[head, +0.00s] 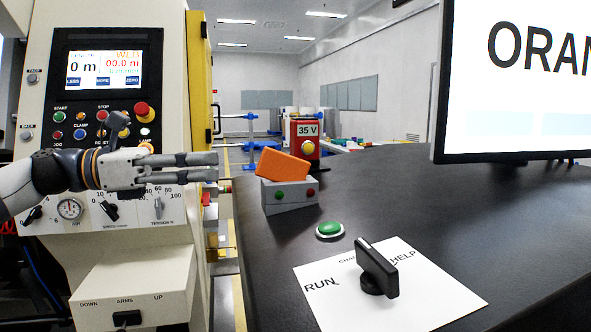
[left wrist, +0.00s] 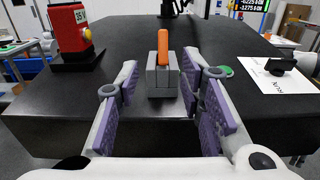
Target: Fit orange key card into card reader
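The orange key card (head: 282,165) stands on edge in the top of the grey card reader (head: 290,197), leaning to one side in the head view. In the left wrist view the card (left wrist: 162,48) shows edge-on and upright above the reader (left wrist: 161,80). How deep it sits in the slot I cannot tell. My left gripper (head: 214,167) is left of the reader, pointing at it. Its fingers are apart with nothing between them, short of the card and reader. My right gripper is in neither view.
A red box marked 35 V (head: 305,140) stands behind the reader. A green button (head: 329,230) and a black rotary switch (head: 376,268) on a white sheet are nearer on the dark table (head: 420,215). A monitor (head: 515,80) is at right, a control panel (head: 108,75) at left.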

